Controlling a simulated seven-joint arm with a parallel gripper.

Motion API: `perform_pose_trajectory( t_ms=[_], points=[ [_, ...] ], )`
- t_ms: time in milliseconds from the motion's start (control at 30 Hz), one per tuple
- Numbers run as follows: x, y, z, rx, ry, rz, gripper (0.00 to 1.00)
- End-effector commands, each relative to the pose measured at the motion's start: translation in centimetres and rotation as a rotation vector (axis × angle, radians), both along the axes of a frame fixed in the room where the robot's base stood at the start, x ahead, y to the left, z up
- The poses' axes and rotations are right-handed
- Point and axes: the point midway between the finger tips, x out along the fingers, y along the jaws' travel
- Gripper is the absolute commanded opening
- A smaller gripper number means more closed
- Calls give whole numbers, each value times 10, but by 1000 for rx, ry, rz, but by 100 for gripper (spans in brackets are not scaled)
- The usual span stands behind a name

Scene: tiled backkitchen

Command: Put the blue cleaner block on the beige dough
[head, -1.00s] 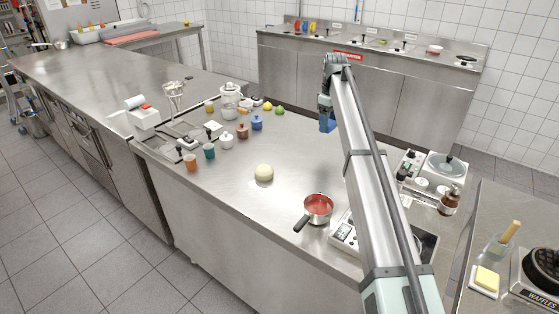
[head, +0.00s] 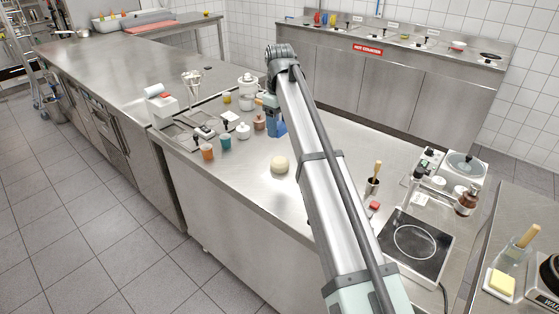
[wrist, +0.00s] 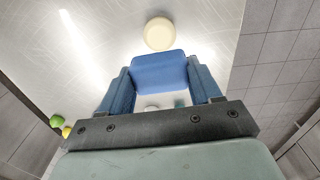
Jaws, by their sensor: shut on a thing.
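The beige dough (head: 280,165) is a round ball on the steel counter (head: 245,188). It also shows in the wrist view (wrist: 158,33), just beyond the block. My gripper (head: 273,117) is above the counter, behind the dough in the head view. In the wrist view, my gripper (wrist: 161,86) is shut on the blue cleaner block (wrist: 159,72), which sits between its two blue fingers. In the head view the block (head: 277,129) is partly hidden by my arm. Block and dough are apart.
An orange cup (head: 207,152), a teal cup (head: 226,142) and a white pot (head: 243,131) stand left of the dough. A hob (head: 414,243) lies at the right. Green and yellow round items (wrist: 57,121) show in the wrist view. Counter around the dough is clear.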

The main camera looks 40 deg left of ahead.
Motion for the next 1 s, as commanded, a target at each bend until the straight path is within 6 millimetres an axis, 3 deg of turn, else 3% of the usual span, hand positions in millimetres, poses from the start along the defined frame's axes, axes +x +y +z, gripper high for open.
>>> perform_pose_trajectory(
  t_ms=[167,500,1000],
  points=[
    [0,0,-5,-1,0,-45,31],
    [0,-1,-54,-2,1,-47,31],
    [0,-1,-100,-1,1,-46,31]
  ],
)
